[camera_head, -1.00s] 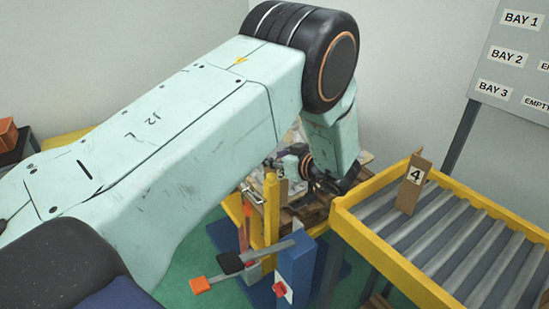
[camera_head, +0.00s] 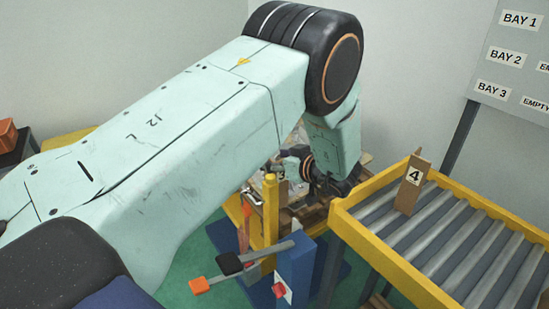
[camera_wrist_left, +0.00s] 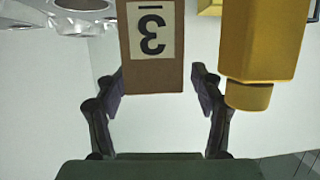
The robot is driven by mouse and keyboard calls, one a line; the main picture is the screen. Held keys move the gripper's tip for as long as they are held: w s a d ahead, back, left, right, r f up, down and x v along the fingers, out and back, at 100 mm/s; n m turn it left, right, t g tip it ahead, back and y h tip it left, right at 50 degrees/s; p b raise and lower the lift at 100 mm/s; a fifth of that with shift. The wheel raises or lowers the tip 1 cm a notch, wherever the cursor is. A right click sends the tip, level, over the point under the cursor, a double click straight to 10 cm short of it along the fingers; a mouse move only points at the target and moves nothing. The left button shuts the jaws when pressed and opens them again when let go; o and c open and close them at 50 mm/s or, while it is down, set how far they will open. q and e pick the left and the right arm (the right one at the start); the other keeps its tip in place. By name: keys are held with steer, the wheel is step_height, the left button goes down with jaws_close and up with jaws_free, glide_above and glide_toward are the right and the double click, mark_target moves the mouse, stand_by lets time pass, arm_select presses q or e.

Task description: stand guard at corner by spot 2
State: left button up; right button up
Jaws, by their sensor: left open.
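My left gripper (camera_wrist_left: 157,82) is open in the left wrist view, one finger on each side of the lower end of a brown card marked 3 (camera_wrist_left: 151,75). The card appears upside down there; whether it lies between the fingers or beyond them, I cannot tell. In the head view my left arm reaches down to a wooden pallet (camera_head: 312,212), and the arm hides most of the gripper. A card marked 4 (camera_head: 413,180) stands upright at the left side of a roller conveyor. I see no mark for spot 2. My right gripper is not in view.
A yellow post (camera_head: 271,207) stands at the pallet's near side; a yellow post (camera_wrist_left: 262,45) is also right of the card in the wrist view. The yellow-framed conveyor (camera_head: 385,250) fills the right. Shiny castings (camera_wrist_left: 75,15) show top left.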

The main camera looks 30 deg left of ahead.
arm_select(q)
steer(key=p+v, duration=1.1)
steer(key=shift+d+r+p, duration=0.2)
steer(key=shift+p, duration=0.1)
steer(key=shift+f, duration=0.15)
